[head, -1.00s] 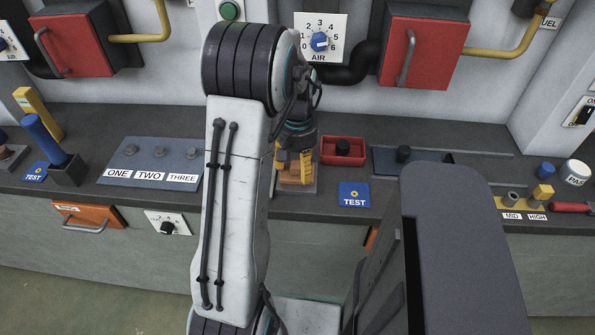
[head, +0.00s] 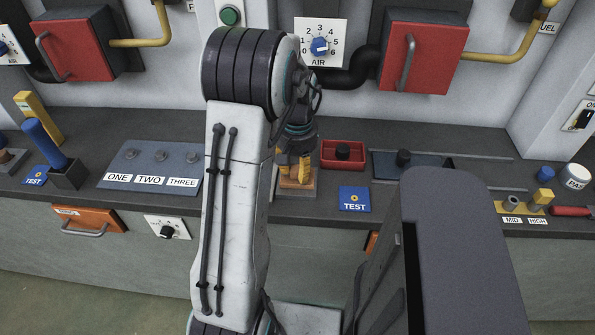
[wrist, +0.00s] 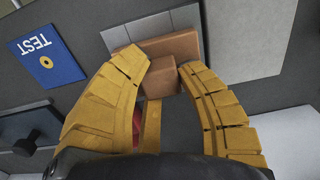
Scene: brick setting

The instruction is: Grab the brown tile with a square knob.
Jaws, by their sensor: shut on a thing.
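The brown tile (head: 297,190) with its square knob sits on a pale grey plate (wrist: 183,20) on the dark counter. In the wrist view the tile (wrist: 178,45) shows beyond the fingertips, and its square knob (wrist: 150,77) lies between them. My gripper (head: 293,168), with yellow fingers, comes down from above; it also shows in the wrist view (wrist: 164,72). Its fingers are shut on the knob, with one on each side. The fingers hide part of the tile's near side. I cannot tell whether the tile is raised off the plate.
A blue TEST card (head: 354,198) lies right of the tile. A red tray (head: 343,154) with a black knob stands behind it. The blue-grey ONE TWO THREE panel (head: 155,165) is to the left. A dark slotted panel (head: 425,164) lies to the right.

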